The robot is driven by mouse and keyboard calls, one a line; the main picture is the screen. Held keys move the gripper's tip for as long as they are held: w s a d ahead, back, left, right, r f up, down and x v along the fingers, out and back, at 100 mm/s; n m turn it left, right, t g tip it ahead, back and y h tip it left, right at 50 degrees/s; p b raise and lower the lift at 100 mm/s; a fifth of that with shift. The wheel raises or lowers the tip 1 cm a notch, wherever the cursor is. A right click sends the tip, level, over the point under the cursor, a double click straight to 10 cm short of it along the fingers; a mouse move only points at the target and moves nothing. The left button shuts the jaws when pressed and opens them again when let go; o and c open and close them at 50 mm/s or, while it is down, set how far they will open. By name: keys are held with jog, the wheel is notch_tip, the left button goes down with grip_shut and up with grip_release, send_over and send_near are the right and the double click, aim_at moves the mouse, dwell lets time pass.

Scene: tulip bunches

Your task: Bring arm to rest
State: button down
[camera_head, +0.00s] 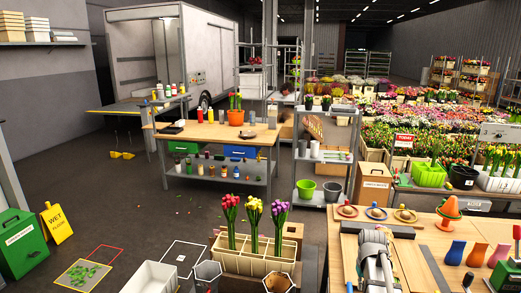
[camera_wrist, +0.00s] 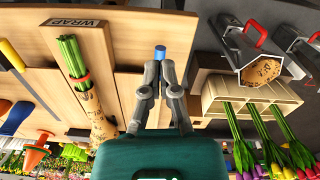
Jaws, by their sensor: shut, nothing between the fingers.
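My arm (camera_head: 376,255) reaches over the wooden table at the lower right of the head view. In the wrist view my gripper (camera_wrist: 160,70) is shut and empty. A small blue cylinder (camera_wrist: 160,51) shows just past its fingertips. A bundle of green stems (camera_wrist: 72,57) with a red band and a printed wrapper (camera_wrist: 98,118) lies on the board marked WRAP (camera_wrist: 110,28), to the left of my gripper. Red (camera_head: 230,206), yellow (camera_head: 253,210) and purple (camera_head: 279,211) tulip bunches stand in a divided wooden crate (camera_head: 240,263).
A white bin (camera_head: 155,277) and grey buckets stand beside the crate. A workbench (camera_head: 215,133) and shelf rack (camera_head: 325,145) stand behind.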

jog(key=s+a, duration=0.5)
jog(key=a, duration=0.3)
jog(key=s+a+n, duration=0.1)
jog(key=s+a, duration=0.4)
jog(key=a, duration=0.4)
jog(key=shift+s, duration=0.3)
